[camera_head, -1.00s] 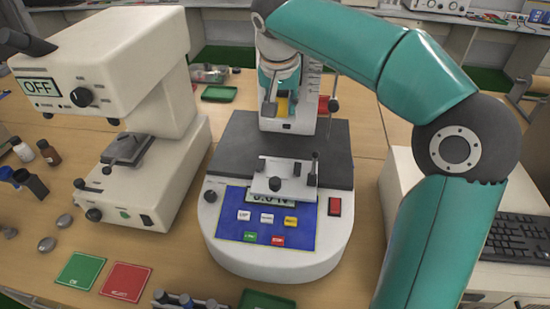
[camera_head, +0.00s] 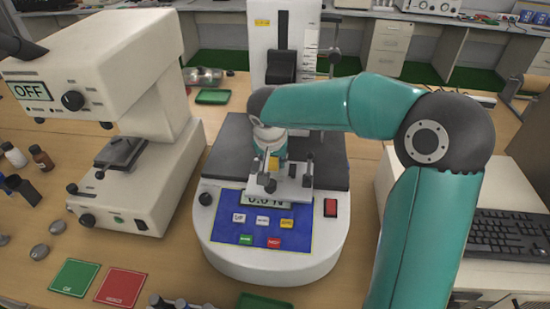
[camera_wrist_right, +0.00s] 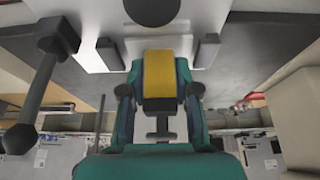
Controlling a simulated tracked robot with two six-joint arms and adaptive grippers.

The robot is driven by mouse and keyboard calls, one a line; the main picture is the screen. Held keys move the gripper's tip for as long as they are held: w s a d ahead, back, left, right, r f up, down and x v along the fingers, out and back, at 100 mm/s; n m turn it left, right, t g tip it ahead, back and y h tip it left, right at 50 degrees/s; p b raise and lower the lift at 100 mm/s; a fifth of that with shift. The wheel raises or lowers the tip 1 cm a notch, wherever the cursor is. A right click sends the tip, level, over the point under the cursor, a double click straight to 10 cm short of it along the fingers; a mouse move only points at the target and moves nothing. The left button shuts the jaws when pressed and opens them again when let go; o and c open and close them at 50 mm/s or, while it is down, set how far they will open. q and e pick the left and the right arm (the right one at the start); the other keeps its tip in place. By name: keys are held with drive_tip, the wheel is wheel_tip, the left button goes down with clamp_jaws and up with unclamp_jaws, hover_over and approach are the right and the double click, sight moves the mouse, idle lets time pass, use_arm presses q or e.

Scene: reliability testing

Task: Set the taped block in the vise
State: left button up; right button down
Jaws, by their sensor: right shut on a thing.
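The taped block, with a yellow face, is in my right gripper (camera_head: 272,157). The wrist view shows the yellow taped block (camera_wrist_right: 159,76) between the two fingers of my right gripper (camera_wrist_right: 160,92). The small pale vise (camera_head: 290,190) is on the front of the test machine, and the gripper and block are right over it. In the wrist view, dark jaws of the vise (camera_wrist_right: 110,54) show on either side of the block. I cannot tell whether the block touches the vise. My left gripper is not in view.
The test machine (camera_head: 225,259) has a blue button panel and a tall column behind the vise. A white instrument marked OFF (camera_head: 150,60) stands at the left. Green and red cards (camera_head: 122,287) lie in front of it. A keyboard (camera_head: 507,235) is at the right.

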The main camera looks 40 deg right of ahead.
drive_tip(key=c, duration=0.8)
unclamp_jaws()
drive_tip(key=shift+c, duration=0.2)
drive_tip(key=v, duration=1.2)
drive_tip(key=shift+r, duration=0.15)
